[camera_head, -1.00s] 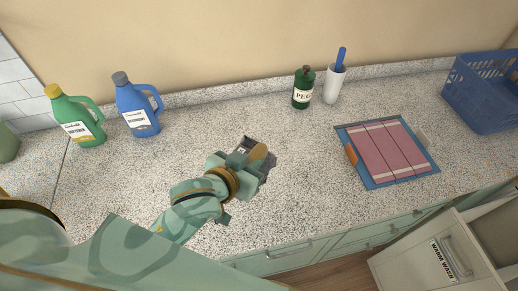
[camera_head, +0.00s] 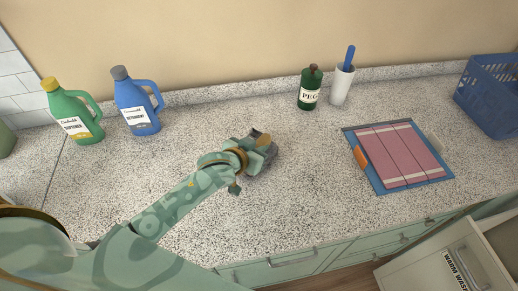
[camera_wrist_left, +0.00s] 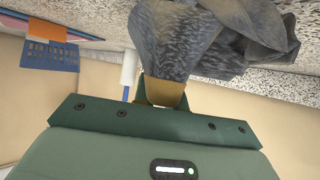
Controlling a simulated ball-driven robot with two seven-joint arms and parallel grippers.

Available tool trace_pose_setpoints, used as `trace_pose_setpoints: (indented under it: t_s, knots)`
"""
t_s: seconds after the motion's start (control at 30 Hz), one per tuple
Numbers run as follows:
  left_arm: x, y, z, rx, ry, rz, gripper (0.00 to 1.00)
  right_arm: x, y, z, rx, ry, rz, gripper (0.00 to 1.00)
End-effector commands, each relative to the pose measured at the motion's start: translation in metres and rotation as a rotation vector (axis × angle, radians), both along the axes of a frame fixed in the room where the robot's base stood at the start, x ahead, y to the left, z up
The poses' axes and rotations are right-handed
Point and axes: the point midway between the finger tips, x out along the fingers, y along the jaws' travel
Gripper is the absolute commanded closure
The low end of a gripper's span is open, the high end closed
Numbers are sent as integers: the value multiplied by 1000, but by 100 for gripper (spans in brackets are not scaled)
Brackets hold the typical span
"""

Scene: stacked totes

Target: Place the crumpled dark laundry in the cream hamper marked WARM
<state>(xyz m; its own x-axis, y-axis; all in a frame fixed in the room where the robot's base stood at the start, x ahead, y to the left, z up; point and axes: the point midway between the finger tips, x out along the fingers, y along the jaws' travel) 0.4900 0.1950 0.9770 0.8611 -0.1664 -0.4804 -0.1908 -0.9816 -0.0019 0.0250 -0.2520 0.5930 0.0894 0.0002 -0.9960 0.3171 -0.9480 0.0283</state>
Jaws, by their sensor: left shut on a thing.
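The crumpled dark laundry (camera_head: 266,163) is a grey bundle at the middle of the speckled counter in the head view, partly hidden by my left gripper (camera_head: 262,145). In the left wrist view the grey streaked cloth (camera_wrist_left: 195,40) bunches at the tan fingertip of my left gripper (camera_wrist_left: 163,88), which is shut on it. I cannot tell whether the cloth is clear of the counter. The cream hamper (camera_head: 418,268), labelled WARM WASH, stands below the counter front at the lower right, cut off by the frame. My right gripper is not in view.
Green (camera_head: 75,113) and blue (camera_head: 137,105) detergent jugs stand at the back left. A green PEGS bottle (camera_head: 310,90) and white cup (camera_head: 341,86) stand at the back. A folding board with pink cloth (camera_head: 400,155) lies right, before a blue basket (camera_head: 490,95).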

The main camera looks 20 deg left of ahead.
Motion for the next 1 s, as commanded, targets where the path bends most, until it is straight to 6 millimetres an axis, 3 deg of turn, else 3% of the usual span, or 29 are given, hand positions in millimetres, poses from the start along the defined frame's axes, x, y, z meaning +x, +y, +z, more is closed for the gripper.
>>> trace_pose_setpoints:
  t_s: [0.37,0.4,0.47,0.77,1.0]
  knots:
    - [1,0,-4,-2,-6,-1,100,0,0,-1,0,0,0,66]
    - [0,0,-5,0,-2,0,76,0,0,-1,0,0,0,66]
    - [0,0,-5,-1,-2,-1,66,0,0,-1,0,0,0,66]
    - [0,0,-2,0,-4,-1,66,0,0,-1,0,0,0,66]
    - [-36,6,19,-1,-1,-1,66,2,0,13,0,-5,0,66]
